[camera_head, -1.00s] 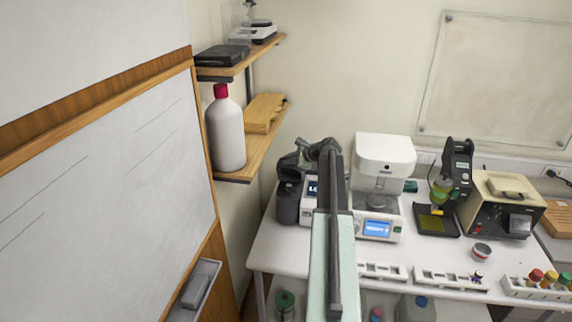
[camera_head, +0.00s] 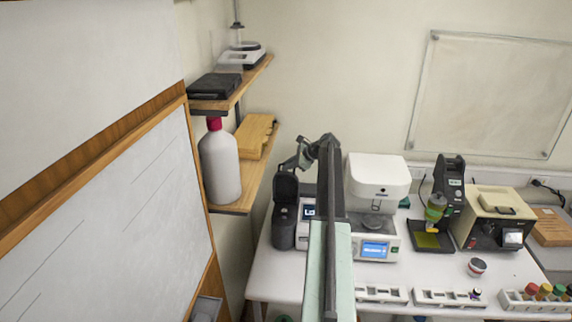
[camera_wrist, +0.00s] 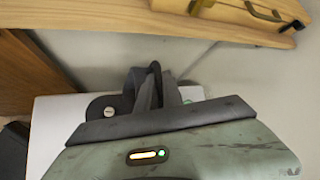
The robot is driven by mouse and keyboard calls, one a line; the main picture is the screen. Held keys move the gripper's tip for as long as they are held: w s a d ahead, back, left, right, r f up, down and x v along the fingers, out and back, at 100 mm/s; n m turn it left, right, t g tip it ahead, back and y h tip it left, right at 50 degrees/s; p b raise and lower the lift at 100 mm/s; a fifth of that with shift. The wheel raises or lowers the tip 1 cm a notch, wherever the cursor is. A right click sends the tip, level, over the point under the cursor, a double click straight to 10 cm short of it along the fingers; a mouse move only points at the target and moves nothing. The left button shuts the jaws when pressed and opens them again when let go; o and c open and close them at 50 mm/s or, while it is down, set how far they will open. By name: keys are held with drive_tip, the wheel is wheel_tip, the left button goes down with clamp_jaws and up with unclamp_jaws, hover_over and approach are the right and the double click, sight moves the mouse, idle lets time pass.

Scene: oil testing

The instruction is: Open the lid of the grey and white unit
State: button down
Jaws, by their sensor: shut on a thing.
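The grey and white unit stands at the table's left end, with a dark grey rounded body (camera_head: 284,228) and a white part with a small screen (camera_head: 309,212). Its dark lid (camera_head: 286,187) stands raised, about upright, above the grey body. My gripper (camera_head: 295,164) is at the lid's upper edge, and its fingers are small there. In the wrist view my gripper (camera_wrist: 153,88) is shut, with dark material beside and beneath its fingers. My arm hides the right side of the unit, and my wrist hides the exact contact with the lid.
A white machine (camera_head: 378,178) with a blue screen stands close right of my arm. A shelf with a white red-capped bottle (camera_head: 220,165) is to the left, beside a whiteboard (camera_head: 110,220). Small racks (camera_head: 448,298) line the table's front edge.

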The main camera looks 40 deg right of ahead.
drive_tip(key=shift+w+a, duration=0.2)
drive_tip(key=shift+w, duration=0.1)
drive_tip(key=c, duration=1.8)
unclamp_jaws()
drive_tip(key=shift+r, duration=0.1)
drive_tip(key=shift+s+d+r+p, duration=0.1)
drive_tip(key=shift+s+r+p, duration=0.15)
drive_tip(key=shift+r+p, duration=0.15)
drive_tip(key=s+d+p, duration=0.1)
drive_tip(key=s, duration=0.4)
drive_tip(key=s+d+r, duration=0.1)
drive_tip(key=s+d, duration=0.1)
drive_tip(key=s, duration=0.3)
drive_tip(key=s+d+r+p, duration=0.1)
drive_tip(key=s, duration=0.4)
drive_tip(key=shift+d+r+p, duration=0.15)
drive_tip(key=shift+d+p, duration=0.05)
drive_tip(key=shift+p, duration=0.1)
